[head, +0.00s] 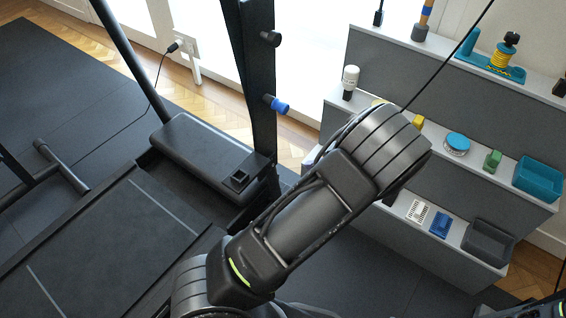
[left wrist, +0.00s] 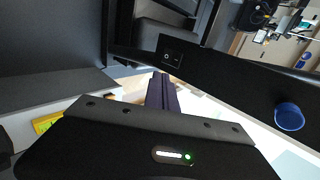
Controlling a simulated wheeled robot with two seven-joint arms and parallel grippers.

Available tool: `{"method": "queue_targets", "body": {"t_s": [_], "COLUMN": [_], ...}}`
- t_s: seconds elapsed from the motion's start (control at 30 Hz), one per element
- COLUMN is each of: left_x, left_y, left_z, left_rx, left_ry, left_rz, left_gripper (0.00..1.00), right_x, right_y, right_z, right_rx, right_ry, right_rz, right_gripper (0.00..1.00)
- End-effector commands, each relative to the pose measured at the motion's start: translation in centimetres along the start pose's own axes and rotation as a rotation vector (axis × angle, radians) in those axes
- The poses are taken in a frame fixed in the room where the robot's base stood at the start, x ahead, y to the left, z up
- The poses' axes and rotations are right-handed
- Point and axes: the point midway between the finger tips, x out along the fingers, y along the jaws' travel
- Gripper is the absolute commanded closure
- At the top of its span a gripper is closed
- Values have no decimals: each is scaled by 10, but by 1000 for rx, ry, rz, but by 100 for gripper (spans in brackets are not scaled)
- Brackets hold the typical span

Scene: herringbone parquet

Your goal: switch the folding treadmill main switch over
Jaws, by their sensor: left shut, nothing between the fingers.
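The folding treadmill (head: 120,230) stands at the left, with a flat dark deck, a motor hood (head: 205,150) and a black upright. A small square black switch housing (head: 238,180) sits on the hood near the foot of the upright. In the left wrist view the main switch (left wrist: 174,54) shows as a dark panel with a small round mark; its position cannot be read. My left gripper (left wrist: 162,90) is shut and empty, apart from the switch. In the head view my left arm hides the gripper's fingertips.
The upright carries a blue knob (head: 278,105), also seen in the left wrist view (left wrist: 289,117). A grey stepped shelf (head: 400,70) at the right holds a teal bin (head: 538,178), a grey bin (head: 488,242) and small items. A cable with a plug (head: 173,47) hangs by the window.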

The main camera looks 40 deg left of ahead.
Motion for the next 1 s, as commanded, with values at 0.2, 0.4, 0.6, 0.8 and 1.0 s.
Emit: {"method": "queue_targets", "body": {"t_s": [0.2,0.4,0.6,0.8,1.0], "left_x": [11,40,81,116,133], "left_y": [0,1,2,-5,-16], "left_z": [1,1,2,1,0], "left_rx": [0,0,1,-1,-1], "left_ry": [-3,-5,-5,-3,-1], "left_rz": [-1,-2,-2,-1,-1], "left_gripper": [100,100,100,100,100], "right_x": [3,10,19,26,29], "right_y": [2,6,12,17,19], "right_z": [-1,-3,-6,-9,-10], "right_rx": [1,4,8,12,14], "right_ry": [2,7,14,21,24], "right_rz": [1,3,7,10,11], "right_gripper": [64,64,64,64,64]}}
